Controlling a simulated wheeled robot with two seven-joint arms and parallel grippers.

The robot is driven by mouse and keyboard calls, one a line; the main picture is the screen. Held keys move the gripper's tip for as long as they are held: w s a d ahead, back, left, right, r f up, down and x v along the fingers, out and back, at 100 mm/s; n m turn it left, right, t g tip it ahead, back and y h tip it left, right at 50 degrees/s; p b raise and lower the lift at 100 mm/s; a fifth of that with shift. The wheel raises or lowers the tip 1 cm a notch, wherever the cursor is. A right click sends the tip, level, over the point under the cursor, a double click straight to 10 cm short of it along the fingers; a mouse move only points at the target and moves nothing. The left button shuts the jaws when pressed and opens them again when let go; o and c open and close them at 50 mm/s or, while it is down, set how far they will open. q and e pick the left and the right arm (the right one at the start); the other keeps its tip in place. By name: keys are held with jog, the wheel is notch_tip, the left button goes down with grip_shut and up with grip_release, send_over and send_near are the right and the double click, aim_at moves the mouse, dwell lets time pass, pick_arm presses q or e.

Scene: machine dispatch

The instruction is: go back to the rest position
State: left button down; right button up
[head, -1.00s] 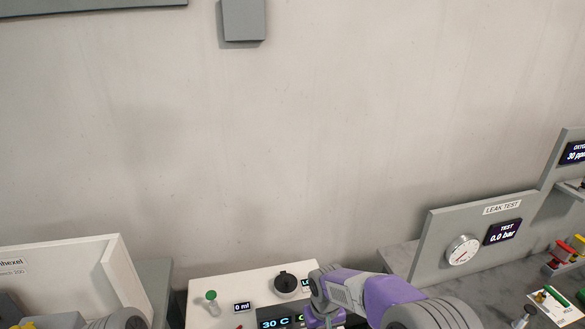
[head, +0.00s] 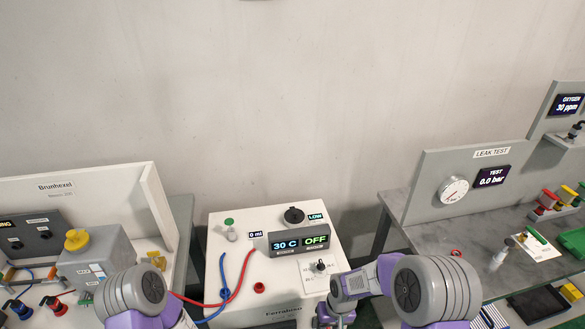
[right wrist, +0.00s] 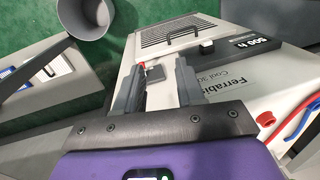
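My right gripper (right wrist: 160,78) shows in the right wrist view with its two fingers apart and nothing held between them.
The machine's display (head: 298,243) reads 30 C and OFF. Red (head: 240,285) and blue (head: 222,275) hoses lie across its top. A Brunhexel unit (head: 90,190) stands left. The leak-test panel (head: 430,180) stands right. A grey bucket (right wrist: 88,15) shows in the wrist view.

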pick_arm(q)
jog(key=shift+s+f+b, duration=0.2)
jog(key=shift+f+b, duration=0.25)
jog(key=shift+b, duration=0.05)
jog(key=shift+s+f+b, duration=0.2)
jog(key=shift+f+b, duration=0.25)
pick_arm(e)
jog(key=s+f+m+t+y, duration=0.1)
jog(key=s+f+m, duration=0.3)
jog(key=s+f, duration=0.9)
jog(key=s+y, duration=0.1)
jog(key=s, duration=0.2)
jog(key=shift+s+a+y, duration=0.2)
jog(key=shift+a+y, duration=0.05)
jog(key=shift+y, duration=0.05)
jog(key=shift+o, duration=0.3)
